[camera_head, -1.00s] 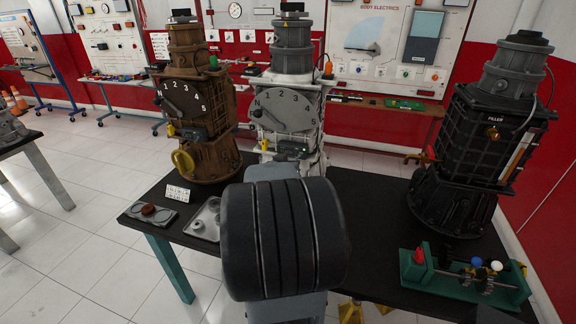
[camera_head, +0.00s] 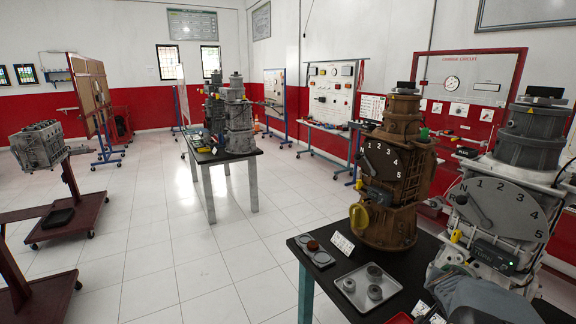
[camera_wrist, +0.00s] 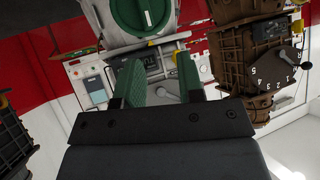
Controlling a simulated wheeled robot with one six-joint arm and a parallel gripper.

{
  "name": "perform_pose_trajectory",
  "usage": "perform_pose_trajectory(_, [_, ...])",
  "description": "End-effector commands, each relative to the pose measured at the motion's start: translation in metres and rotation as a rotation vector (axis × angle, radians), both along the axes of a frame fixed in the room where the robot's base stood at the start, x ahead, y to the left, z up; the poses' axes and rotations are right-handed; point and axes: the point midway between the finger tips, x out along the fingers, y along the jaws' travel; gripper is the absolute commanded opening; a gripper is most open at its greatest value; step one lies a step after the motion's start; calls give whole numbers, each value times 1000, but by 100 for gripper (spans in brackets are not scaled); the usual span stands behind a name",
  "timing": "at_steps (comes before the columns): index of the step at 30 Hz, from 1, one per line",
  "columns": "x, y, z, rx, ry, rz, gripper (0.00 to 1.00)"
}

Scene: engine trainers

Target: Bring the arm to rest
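My gripper (camera_wrist: 160,78) shows in the wrist view with its two green fingers apart and nothing between them. It points toward a light-coloured unit with a round green part (camera_wrist: 143,14), and no contact is visible. In the head view, only a grey part of my arm (camera_head: 474,300) shows at the lower right, in front of the white trainer (camera_head: 500,215). My gripper cannot be made out there.
The brown trainer (camera_head: 392,190) stands on the black table (camera_head: 318,303), with a metal tray (camera_head: 345,290) of round parts in front. Another table (camera_head: 203,157) with grey units stands farther back. An engine on a red stand (camera_head: 55,230) is at left. Tiled floor between is clear.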

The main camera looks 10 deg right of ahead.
Motion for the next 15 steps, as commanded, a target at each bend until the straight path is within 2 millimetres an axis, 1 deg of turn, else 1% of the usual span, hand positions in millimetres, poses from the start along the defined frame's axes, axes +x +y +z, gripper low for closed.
perform_pose_trajectory(1, [11, 34, -5, 93, 18, 104, 35])
perform_pose_trajectory(2, [15, 57, -9, 155, 41, 167, 35])
perform_pose_trajectory(3, [17, 89, -14, 229, 87, 250, 35])
perform_pose_trajectory(4, [17, 112, -16, 278, 127, 307, 35])
perform_pose_trajectory(5, [14, 135, -18, 320, 175, 361, 35])
perform_pose_trajectory(6, [7, 164, -20, 365, 250, 430, 35])
perform_pose_trajectory(8, [-9, 204, -21, 403, 372, 524, 35])
perform_pose_trajectory(9, [-21, 227, -20, 407, 454, 580, 35])
perform_pose_trajectory(12, [-46, 263, -14, 358, 600, 698, 35])
perform_pose_trajectory(15, [-55, 286, -6, 273, 646, 807, 35])
